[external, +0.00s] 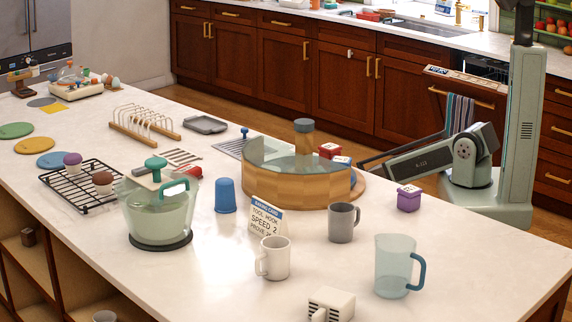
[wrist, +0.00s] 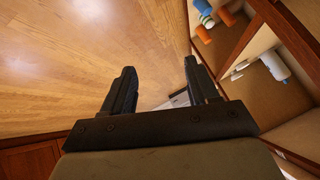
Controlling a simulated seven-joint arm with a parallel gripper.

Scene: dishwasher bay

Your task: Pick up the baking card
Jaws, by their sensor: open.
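The baking card (external: 266,220) is a small white folded card with a blue top band and printed text. It stands upright on the white counter, in front of the round wooden bin and just behind the white mug. It does not show in the wrist view. My gripper (wrist: 156,88) is open and empty in the wrist view, with wooden floor beyond its two dark fingers. In the external view my arm is on the far right side of the counter, well apart from the card, and my fingers cannot be made out.
Near the card are a white mug (external: 274,258), a grey mug (external: 343,222), a blue cup (external: 225,196), a wooden bin (external: 290,190) and a glass mixer bowl (external: 158,212). A clear jug (external: 394,268) stands at right. Open shelves (wrist: 262,85) show in the wrist view.

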